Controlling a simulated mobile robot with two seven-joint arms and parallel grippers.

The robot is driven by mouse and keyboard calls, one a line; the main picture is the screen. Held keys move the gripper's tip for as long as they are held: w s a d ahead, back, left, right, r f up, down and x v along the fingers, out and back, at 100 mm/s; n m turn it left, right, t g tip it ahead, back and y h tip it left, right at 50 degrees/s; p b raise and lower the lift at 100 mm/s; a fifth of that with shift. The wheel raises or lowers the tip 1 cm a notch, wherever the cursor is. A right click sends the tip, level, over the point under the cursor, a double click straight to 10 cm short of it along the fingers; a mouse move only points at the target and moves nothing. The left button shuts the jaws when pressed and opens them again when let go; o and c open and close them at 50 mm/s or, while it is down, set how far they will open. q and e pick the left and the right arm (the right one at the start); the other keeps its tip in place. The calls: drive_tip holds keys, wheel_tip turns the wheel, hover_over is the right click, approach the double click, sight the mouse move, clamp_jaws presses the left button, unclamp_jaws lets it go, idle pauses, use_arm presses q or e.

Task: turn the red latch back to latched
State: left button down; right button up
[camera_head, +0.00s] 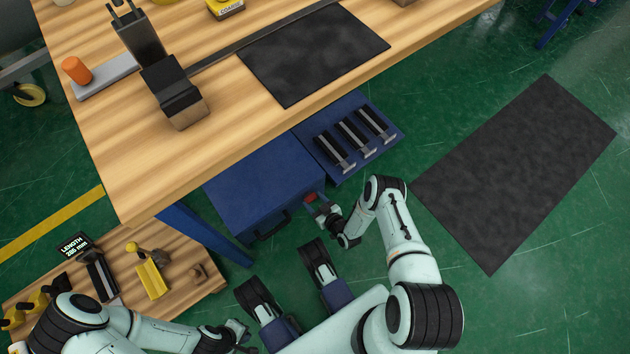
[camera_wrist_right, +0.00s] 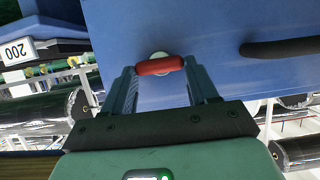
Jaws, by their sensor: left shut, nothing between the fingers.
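The red latch (camera_wrist_right: 160,65) is a short rounded bar on a pale round pivot, on the front of the blue cabinet (camera_wrist_right: 215,25). It lies nearly level across the right wrist view. My right gripper (camera_wrist_right: 159,72) is open, with one finger by each end of the latch; I cannot tell whether they touch it. In the head view the latch (camera_head: 310,197) is a small red spot at my right gripper (camera_head: 318,207), beside the cabinet (camera_head: 265,180). My left gripper (camera_head: 240,328) is shut and empty, low in the head view, away from the cabinet.
A dark handle (camera_wrist_right: 285,47) sits on the cabinet front, right of the latch. The wooden workbench (camera_head: 130,170) overhangs the cabinet. A blue shelf with several black-and-silver pieces (camera_head: 342,150) stands beside it. A low wooden table (camera_head: 190,265) is at the left. A dark mat (camera_head: 515,170) lies on open floor.

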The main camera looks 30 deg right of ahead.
idle(0.3)
drive_tip(key=m+y, duration=0.2)
drive_tip(key=m, duration=0.1)
drive_tip(key=shift+d+f, duration=0.1)
drive_tip(key=shift+d, duration=0.25)
drive_tip(key=m+y, duration=0.2)
drive_tip(key=m, duration=0.1)
drive_tip(key=shift+d+f, duration=0.2)
drive_tip(key=m, duration=0.1)
drive_tip(key=m+t+y, duration=0.1)
drive_tip(key=m+y, duration=0.1)
drive_tip(key=shift+d+f+m, duration=0.1)
drive_tip(key=shift+f+m, duration=0.15)
drive_tip(key=shift+m, duration=0.05)
drive_tip(key=m+t+y, duration=0.1)
drive_tip(key=m, duration=0.2)
drive_tip(key=shift+f, duration=0.2)
drive_tip(key=shift+m+t, duration=0.3)
drive_tip(key=shift+m, duration=0.2)
drive_tip(key=o, duration=1.1)
drive_tip(key=shift+c, duration=0.2)
drive_tip(key=shift+d, duration=0.1)
